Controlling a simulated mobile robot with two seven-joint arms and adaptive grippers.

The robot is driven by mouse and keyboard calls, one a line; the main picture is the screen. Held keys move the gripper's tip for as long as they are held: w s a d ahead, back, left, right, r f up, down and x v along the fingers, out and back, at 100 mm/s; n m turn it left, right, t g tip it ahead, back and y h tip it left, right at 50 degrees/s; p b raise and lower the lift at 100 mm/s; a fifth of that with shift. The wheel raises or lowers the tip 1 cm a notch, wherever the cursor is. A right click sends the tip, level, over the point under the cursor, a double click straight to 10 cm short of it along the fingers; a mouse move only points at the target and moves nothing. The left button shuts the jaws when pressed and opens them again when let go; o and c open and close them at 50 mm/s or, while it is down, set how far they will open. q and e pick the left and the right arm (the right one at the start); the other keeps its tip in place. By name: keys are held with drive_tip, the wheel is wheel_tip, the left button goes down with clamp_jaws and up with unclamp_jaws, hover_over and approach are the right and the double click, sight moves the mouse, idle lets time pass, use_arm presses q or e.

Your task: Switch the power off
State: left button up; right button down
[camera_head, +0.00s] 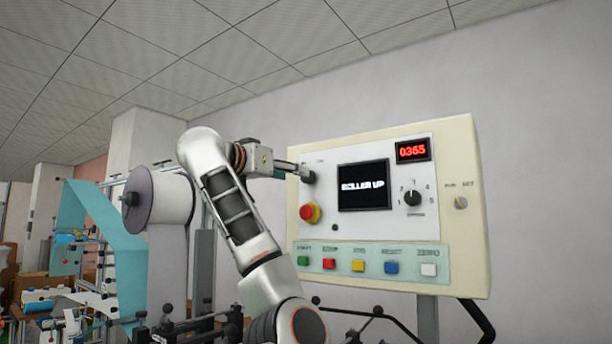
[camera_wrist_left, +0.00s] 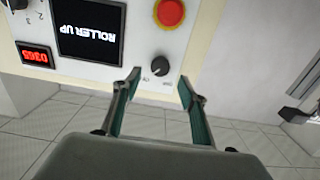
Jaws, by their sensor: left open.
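A cream control panel (camera_head: 470,270) is mounted in front of the wall. A black rotary knob (camera_head: 309,178) sits at its upper left; its label is too small to read. In the upside-down left wrist view the black knob (camera_wrist_left: 160,66) shows a light pointer mark and lies between and just beyond my fingertips. My left gripper (camera_head: 298,171) is at the panel's upper left, close to the knob; its fingers (camera_wrist_left: 159,82) are spread apart with nothing held. Whether a finger touches the knob cannot be told. My right gripper is out of view.
The panel also has a red emergency button (camera_head: 310,213), a lit "ROLLER UP" screen (camera_head: 363,186), a red "0365" readout (camera_head: 412,151), a selector dial (camera_head: 412,198), a small key switch (camera_head: 460,203) and a row of coloured buttons. A white roll (camera_head: 160,198) stands left.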

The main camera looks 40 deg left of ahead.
use_arm(q)
drive_tip(key=w, duration=0.2)
drive_tip(key=w+p, duration=0.1)
drive_tip(key=w, duration=0.1)
drive_tip(key=w+p, duration=0.1)
drive_tip(key=w, duration=0.1)
drive_tip(key=shift+a+f, duration=0.1)
drive_tip(key=shift+a, duration=0.25)
drive_tip(key=shift+c, duration=0.9)
drive_tip(key=c, duration=0.9)
drive_tip(key=shift+c, duration=0.2)
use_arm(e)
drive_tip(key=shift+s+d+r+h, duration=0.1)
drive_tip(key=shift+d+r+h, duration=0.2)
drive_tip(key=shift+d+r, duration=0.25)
